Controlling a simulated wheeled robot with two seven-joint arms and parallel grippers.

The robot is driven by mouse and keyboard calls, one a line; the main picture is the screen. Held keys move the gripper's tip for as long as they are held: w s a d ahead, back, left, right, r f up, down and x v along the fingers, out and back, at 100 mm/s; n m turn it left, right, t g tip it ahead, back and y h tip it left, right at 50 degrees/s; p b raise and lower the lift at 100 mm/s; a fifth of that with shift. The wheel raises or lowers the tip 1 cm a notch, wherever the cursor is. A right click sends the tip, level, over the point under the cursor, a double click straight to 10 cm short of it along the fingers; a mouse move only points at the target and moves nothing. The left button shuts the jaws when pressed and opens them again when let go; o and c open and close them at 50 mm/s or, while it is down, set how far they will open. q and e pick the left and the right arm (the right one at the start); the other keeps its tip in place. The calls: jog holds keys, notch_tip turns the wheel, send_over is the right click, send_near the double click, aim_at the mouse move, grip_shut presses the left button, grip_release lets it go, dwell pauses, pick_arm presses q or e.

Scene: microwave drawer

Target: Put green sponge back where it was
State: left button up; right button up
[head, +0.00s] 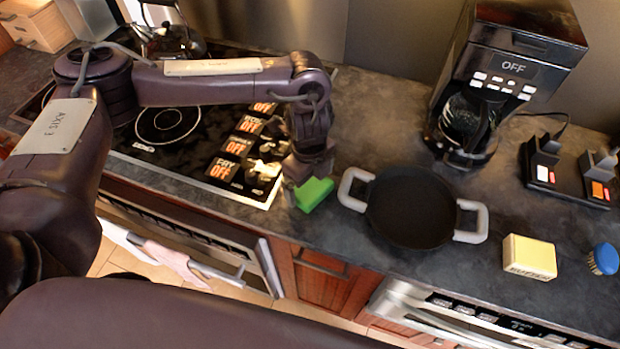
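The green sponge (313,194) is at the front of the dark counter, between the stove and the black pan. My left gripper (308,176) points down right at the sponge, at its upper left edge. The fingertips are small and dark and partly hidden, so I cannot tell whether they are closed on the sponge or only beside it. I also cannot tell whether the sponge rests on the counter or hangs just above it. My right gripper is not in view.
A black two-handled pan (410,207) stands just right of the sponge. The coffee maker (500,75) is behind it. A butter block (529,257) and a blue brush (603,259) lie at the right. The stove (205,135) is left. The counter's front edge is close.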

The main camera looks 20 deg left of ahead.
aim_at(309, 185)
pick_arm(q)
notch_tip(309, 185, up, 12)
jog(key=shift+a+r+b, duration=0.15)
jog(key=shift+r+b, duration=0.05)
jog(key=shift+b, duration=0.2)
jog(key=shift+s+f, duration=0.1)
dwell(0.6)
